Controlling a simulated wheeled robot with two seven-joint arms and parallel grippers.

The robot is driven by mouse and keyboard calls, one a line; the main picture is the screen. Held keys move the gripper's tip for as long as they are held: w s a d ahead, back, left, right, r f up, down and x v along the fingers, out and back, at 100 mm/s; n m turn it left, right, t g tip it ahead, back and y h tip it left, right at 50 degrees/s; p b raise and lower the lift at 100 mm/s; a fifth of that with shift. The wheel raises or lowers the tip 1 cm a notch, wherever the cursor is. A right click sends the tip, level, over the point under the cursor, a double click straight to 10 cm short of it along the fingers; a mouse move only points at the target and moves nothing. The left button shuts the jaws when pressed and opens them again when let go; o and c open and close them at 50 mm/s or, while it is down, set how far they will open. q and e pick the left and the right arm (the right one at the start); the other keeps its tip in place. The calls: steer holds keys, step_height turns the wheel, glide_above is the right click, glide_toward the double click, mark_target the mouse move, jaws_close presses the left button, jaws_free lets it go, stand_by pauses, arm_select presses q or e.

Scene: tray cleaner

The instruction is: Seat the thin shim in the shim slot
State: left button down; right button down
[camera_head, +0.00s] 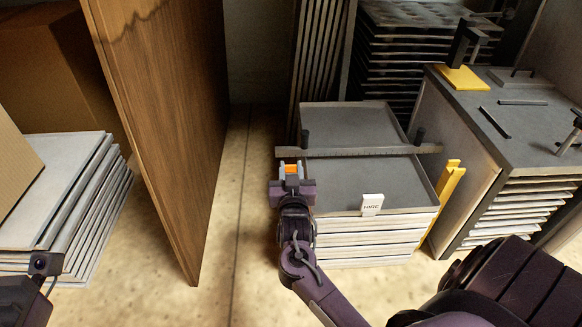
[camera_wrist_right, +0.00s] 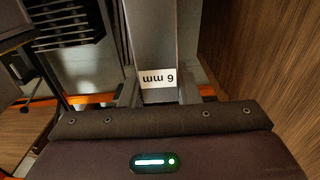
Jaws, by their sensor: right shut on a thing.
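My right gripper (camera_head: 291,170) is at the left edge of the front tray, just below the left end of a long grey bar. In the right wrist view its fingers (camera_wrist_right: 160,94) are shut on a grey piece with a white "6 mm" label (camera_wrist_right: 157,79), upside down there. I take this piece to be the thin shim (camera_wrist_right: 160,30). In the head view an orange patch shows between the fingers, and the shim itself is not clear. I cannot tell which opening is the shim slot. Part of my left arm or gripper (camera_head: 40,264) shows at lower left, without fingers.
The grey bar (camera_head: 370,151) lies across the grey tray (camera_head: 340,197) on a stack; a white lettered tag (camera_head: 372,204) stands at the tray's front. A brown wooden panel (camera_head: 165,120) is close at left. A tray cabinet (camera_head: 540,130) with a yellow block (camera_head: 463,78) on top stands at right.

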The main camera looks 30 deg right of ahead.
steer(key=shift+p, duration=0.85)
stand_by(1.6)
steer(key=shift+f+b, duration=1.85)
steer(key=shift+f, duration=1.75)
steer(key=c, duration=1)
jaws_free()
